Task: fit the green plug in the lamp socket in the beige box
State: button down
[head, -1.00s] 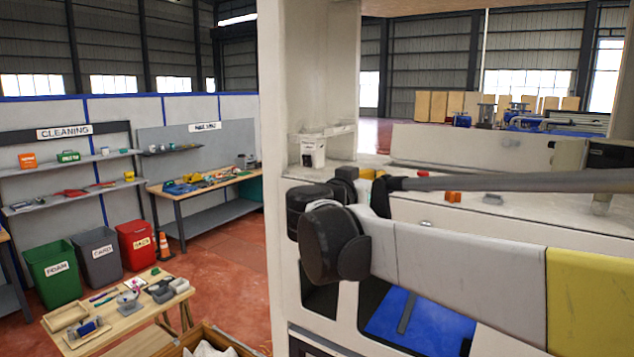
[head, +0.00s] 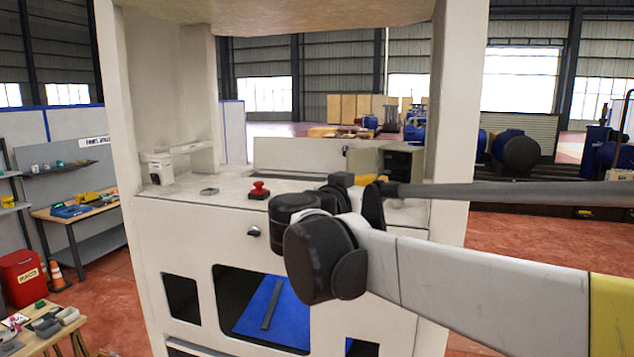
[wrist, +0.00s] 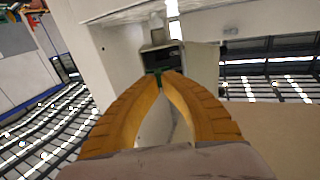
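The beige box (head: 368,163) stands on the worktop of the white machine, its dark open front facing right. It also shows in the wrist view (wrist: 154,58), just beyond my fingertips, with a dark opening. The lamp socket inside it cannot be made out. My gripper (wrist: 160,74) has its yellow fingers closed together at the tips on a small green piece, the green plug (wrist: 157,73). In the head view my gripper (head: 372,180) shows only as a bit of yellow in front of the box, and the plug is hidden there.
A red button (head: 259,189) and a small grey disc (head: 209,191) are on the worktop. A white container (head: 159,170) stands at its left. The machine's right post (head: 455,130) rises beside the box. A parts table (head: 40,330) stands at lower left.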

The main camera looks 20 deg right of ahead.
aim_at(399, 171)
jog(key=shift+w+d+f, duration=0.1)
jog(key=shift+w, duration=0.5)
jog(key=x, duration=0.8)
jog(key=shift+d, duration=0.3)
jog(key=shift+w+d, duration=0.15)
jog(key=shift+w, duration=0.15)
jog(key=shift+w+d+b, duration=0.2)
jog(key=shift+d+b, duration=0.15)
dwell(1.3)
jog(key=c, duration=1.1)
grip_release()
jog(key=shift+s+a, duration=0.2)
jog(key=shift+a, duration=0.05)
jog(key=shift+c, duration=0.2)
jog(key=shift+o, duration=0.7)
jog(key=shift+v, duration=1.15)
jog(key=shift+s+a, duration=0.15)
jog(key=shift+a, duration=0.2)
